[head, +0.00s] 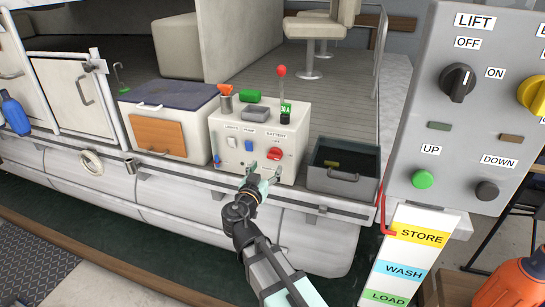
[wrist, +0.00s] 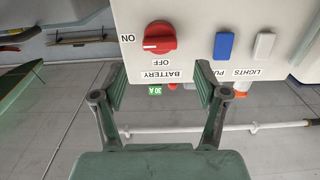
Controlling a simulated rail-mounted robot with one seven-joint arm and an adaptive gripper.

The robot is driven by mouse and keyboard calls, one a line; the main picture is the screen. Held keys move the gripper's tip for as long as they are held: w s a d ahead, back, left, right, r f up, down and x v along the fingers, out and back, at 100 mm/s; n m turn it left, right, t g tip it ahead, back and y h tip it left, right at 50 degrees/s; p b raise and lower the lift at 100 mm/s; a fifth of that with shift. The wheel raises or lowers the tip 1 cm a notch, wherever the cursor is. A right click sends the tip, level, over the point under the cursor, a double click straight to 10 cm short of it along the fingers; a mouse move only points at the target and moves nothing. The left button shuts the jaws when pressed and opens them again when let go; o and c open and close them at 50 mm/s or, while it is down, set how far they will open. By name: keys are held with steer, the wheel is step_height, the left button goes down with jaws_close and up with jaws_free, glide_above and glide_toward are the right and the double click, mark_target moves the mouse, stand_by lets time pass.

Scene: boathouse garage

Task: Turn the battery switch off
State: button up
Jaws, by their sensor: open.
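The battery switch is a red rotary knob (head: 274,153) on the front of a white panel box. In the wrist view the red knob (wrist: 160,37) shows upside down, with BATTERY and OFF labels below it and ON at its left. Its white mark lies roughly level and points towards ON. My gripper (head: 263,170) is just in front of the box, near the knob. In the wrist view my gripper (wrist: 161,82) is open and empty, its two green fingers apart below the knob in the picture and not touching it.
A blue pump switch (wrist: 225,45) and a white lights switch (wrist: 264,46) sit beside the knob. A dark open bin (head: 345,180) stands right of the box and a cooler (head: 170,118) left. A lift panel (head: 480,110) stands at the right.

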mark_target(273, 157)
steer(key=p+x, duration=0.1)
steer(key=x, duration=0.5)
steer(key=shift+w+d, duration=0.15)
steer(key=shift+w, duration=0.1)
steer(key=c, duration=1.2)
